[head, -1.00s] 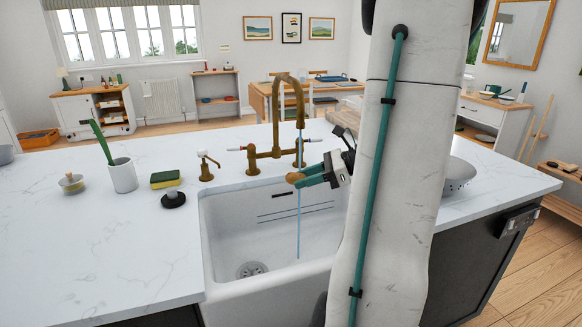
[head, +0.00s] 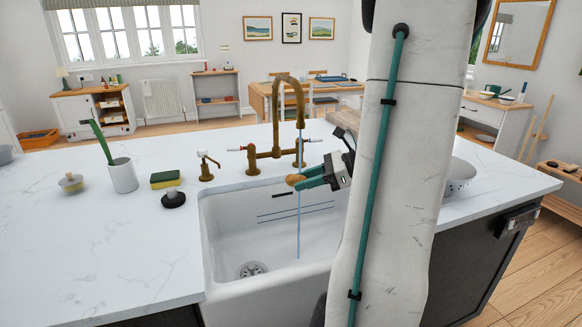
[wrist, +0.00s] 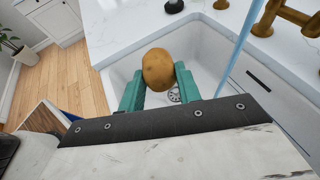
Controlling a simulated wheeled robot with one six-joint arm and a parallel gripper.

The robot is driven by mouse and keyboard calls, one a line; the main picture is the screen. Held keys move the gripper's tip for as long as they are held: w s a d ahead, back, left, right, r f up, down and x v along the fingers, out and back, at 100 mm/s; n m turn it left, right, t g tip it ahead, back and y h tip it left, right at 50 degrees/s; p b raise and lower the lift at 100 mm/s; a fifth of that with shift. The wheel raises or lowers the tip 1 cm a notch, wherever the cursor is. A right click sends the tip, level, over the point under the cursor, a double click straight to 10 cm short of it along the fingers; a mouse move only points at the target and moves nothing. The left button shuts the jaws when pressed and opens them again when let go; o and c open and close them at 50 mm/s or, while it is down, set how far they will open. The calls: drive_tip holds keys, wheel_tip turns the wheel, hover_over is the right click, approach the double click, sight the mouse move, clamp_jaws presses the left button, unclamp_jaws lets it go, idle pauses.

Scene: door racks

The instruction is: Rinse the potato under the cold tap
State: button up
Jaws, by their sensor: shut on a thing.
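The brown potato (head: 295,180) is held between the green fingers of my gripper (head: 308,180), above the white sink (head: 235,225). In the wrist view the potato (wrist: 158,69) sits between the two fingertips (wrist: 158,80), over the basin and its drain. The brass tap (head: 278,125) stands at the sink's back edge with a thin blue stream of water (head: 298,225) falling into the basin. In the wrist view the water (wrist: 237,55) passes to the right of the potato, apart from it. In the head view the potato's tip is close to the stream; contact is unclear there.
Left of the sink stand a brass dispenser (head: 206,167), a sponge (head: 165,179), a black stopper (head: 173,199) and a white cup with a green brush (head: 123,176). A colander (head: 458,177) is on the right counter, partly behind my arm. The left worktop is largely clear.

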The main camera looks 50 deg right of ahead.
idle(0.4)
drive_tip(key=s+a+r, duration=0.3)
drive_tip(key=r, duration=0.1)
drive_tip(key=shift+s+a, duration=0.15)
drive_tip(key=shift+a, duration=0.25)
idle(0.8)
